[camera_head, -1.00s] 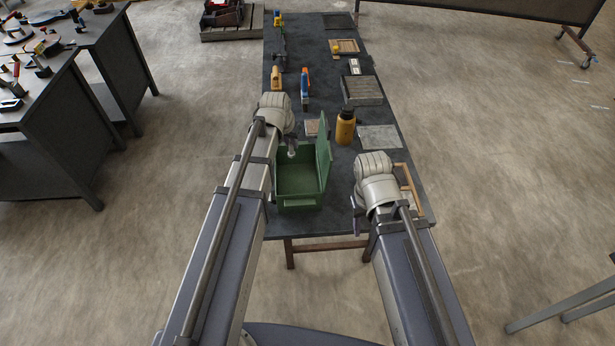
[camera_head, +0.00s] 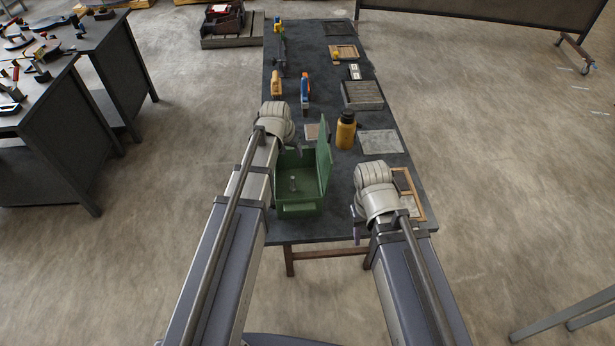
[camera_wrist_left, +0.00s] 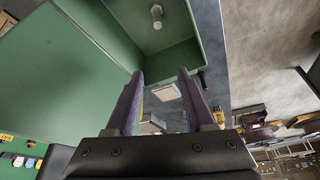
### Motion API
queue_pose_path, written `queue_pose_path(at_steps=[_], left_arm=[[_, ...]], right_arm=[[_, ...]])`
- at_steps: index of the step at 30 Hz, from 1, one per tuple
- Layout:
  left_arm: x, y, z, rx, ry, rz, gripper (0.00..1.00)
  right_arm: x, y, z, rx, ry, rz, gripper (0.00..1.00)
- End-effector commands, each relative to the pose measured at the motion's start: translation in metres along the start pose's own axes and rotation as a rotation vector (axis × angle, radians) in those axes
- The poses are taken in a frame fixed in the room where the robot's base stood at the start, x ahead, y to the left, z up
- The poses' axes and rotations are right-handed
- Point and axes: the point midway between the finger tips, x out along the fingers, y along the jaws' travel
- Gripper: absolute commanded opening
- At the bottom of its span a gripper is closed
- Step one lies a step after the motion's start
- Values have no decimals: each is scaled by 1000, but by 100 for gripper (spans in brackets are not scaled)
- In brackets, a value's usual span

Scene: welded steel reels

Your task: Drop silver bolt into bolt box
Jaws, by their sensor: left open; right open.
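The silver bolt (camera_head: 293,184) is inside the open green bolt box (camera_head: 299,208) at the near end of the table. The bolt (camera_wrist_left: 156,14) also shows in the left wrist view, in the box with empty space around it. My left gripper (camera_wrist_left: 160,78) is open and empty, with its two fingers apart at the box's edge. In the head view its fingers are largely hidden behind my arm and the box. My right gripper (camera_head: 357,213) is open, to the right of the box, and partly hidden by its own wrist.
The box's raised green lid (camera_head: 324,159) stands on its right side. A yellow bottle (camera_head: 346,131), a grey plate (camera_head: 381,142) and a wooden frame (camera_head: 410,190) are to the right. A blue-and-orange tool (camera_head: 305,90) and a yellow-handled tool (camera_head: 276,83) lie farther back.

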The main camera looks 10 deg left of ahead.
Motion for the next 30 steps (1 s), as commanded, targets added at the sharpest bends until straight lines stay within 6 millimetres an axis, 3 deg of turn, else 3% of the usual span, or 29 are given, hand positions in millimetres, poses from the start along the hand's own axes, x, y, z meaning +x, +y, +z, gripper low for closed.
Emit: queue_pose_path(at_steps=[8, 24, 30], left_arm=[[-8, 0, 0, 0, 0, 0, 54], [-74, 0, -1, 0, 0, 0, 54], [-79, 0, 0, 0, 0, 0, 54]], right_arm=[[-8, 1, 0, 0, 0, 0, 50], [-69, 6, 4, 1, 0, 0, 50], [-72, 7, 4, 2, 0, -1, 50]])
